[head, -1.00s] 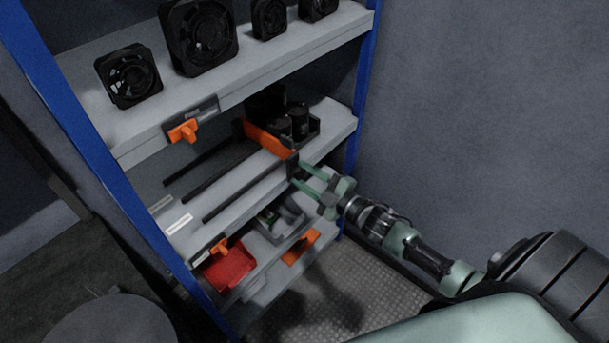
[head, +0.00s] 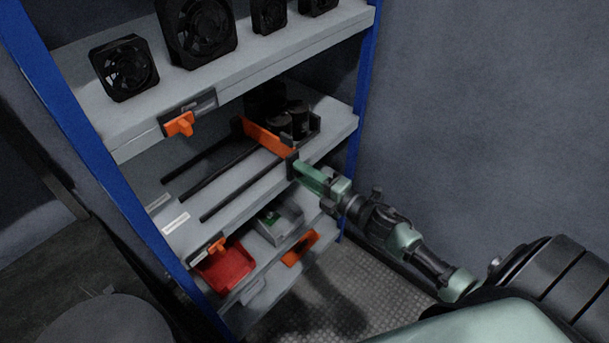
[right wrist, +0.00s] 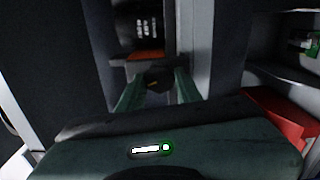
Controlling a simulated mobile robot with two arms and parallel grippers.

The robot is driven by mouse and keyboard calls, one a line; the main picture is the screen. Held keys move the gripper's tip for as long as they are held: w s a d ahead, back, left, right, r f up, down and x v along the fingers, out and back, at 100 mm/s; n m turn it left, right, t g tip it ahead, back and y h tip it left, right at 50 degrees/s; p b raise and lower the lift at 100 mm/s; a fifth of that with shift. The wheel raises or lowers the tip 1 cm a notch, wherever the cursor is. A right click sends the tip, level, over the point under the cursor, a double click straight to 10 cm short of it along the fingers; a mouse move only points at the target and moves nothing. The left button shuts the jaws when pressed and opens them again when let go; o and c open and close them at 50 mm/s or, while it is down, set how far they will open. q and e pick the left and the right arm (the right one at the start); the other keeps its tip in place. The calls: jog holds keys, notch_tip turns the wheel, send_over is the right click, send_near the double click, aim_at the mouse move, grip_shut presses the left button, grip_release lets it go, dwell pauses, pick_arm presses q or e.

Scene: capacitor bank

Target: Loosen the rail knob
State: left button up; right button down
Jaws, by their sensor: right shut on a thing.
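The rail knob (right wrist: 158,77) is a small black knob with a light mark, at the middle of the right wrist view. In the head view the dark end piece (head: 291,166) at the front of the middle shelf is partly covered by my fingers. My right gripper (head: 301,170) is shut on the knob, its green fingers on either side of it in the right wrist view (right wrist: 157,88). An orange bar (head: 268,137) lies behind it, in front of black cylindrical capacitors (head: 299,122). My left gripper is out of view.
Dark rails (head: 222,172) run along the middle shelf. Black fans (head: 126,67) stand on the upper shelf. An orange handle (head: 180,124) is on its front edge. A red bin (head: 224,266) and a grey box (head: 279,222) sit below. Blue posts (head: 366,60) frame the rack.

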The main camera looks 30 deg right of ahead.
dwell(0.3)
jog(key=c, duration=1)
grip_release()
jog(key=shift+o, duration=0.2)
jog(key=shift+s, duration=0.1)
jog(key=b+v, duration=0.1)
jog(key=v, duration=0.6)
jog(key=shift+s, duration=0.35)
jog(key=shift+d+f, duration=0.1)
